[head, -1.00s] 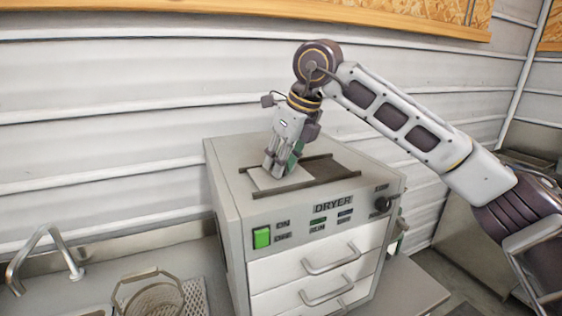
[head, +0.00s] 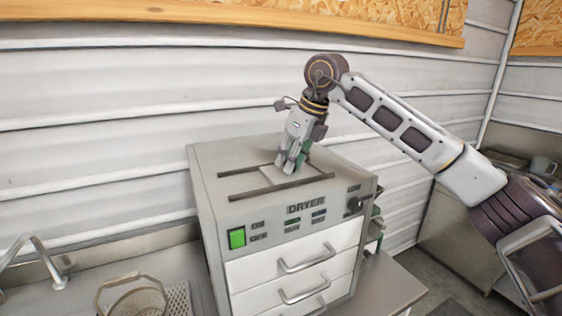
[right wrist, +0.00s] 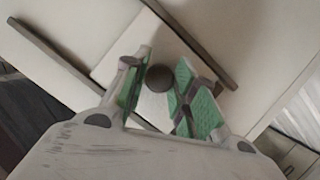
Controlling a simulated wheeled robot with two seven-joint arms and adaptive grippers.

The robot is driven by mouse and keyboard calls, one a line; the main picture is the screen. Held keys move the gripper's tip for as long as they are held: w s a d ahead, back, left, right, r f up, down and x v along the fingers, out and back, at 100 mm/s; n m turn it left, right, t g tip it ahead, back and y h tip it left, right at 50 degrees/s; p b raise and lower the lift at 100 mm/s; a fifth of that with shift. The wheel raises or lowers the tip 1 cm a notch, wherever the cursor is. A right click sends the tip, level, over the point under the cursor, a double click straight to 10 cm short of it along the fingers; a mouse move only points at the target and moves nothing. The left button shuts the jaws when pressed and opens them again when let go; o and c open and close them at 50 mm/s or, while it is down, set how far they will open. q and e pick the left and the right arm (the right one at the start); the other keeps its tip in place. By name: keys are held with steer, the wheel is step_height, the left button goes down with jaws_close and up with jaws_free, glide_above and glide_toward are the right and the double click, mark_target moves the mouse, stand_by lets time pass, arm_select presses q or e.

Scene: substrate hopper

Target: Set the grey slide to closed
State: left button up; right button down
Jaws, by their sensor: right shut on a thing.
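The grey slide (head: 271,176) is a flat pale plate between two dark rails on top of the dryer. In the head view it sits toward the right part of the rails, and no dark opening shows beside it. In the right wrist view the slide (right wrist: 116,62) carries a round dark knob (right wrist: 159,77). My right gripper (head: 289,168) points down onto the slide and is shut on the knob, its green pads (right wrist: 158,92) on either side of it. The gripper hides part of the slide in the head view. My left gripper is out of view.
The dryer (head: 206,205) has a green switch (head: 237,238), a dark dial (head: 355,204) and white drawers with handles. A wire basket (head: 135,302) and a tap (head: 47,262) are at lower left. A ribbed wall stands behind.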

mark_target(302, 169)
steer(key=d, duration=0.1)
steer(key=w+d, duration=0.1)
steer(key=shift+w+d+r, duration=0.1)
steer(key=shift+w+d, duration=0.05)
steer(key=shift+d, duration=0.25)
steer(key=c, duration=1.5)
jaws_free()
steer(key=shift+c, duration=0.2)
steer(key=o, duration=0.4)
steer(key=shift+d, duration=0.15)
steer(key=v, duration=1.2)
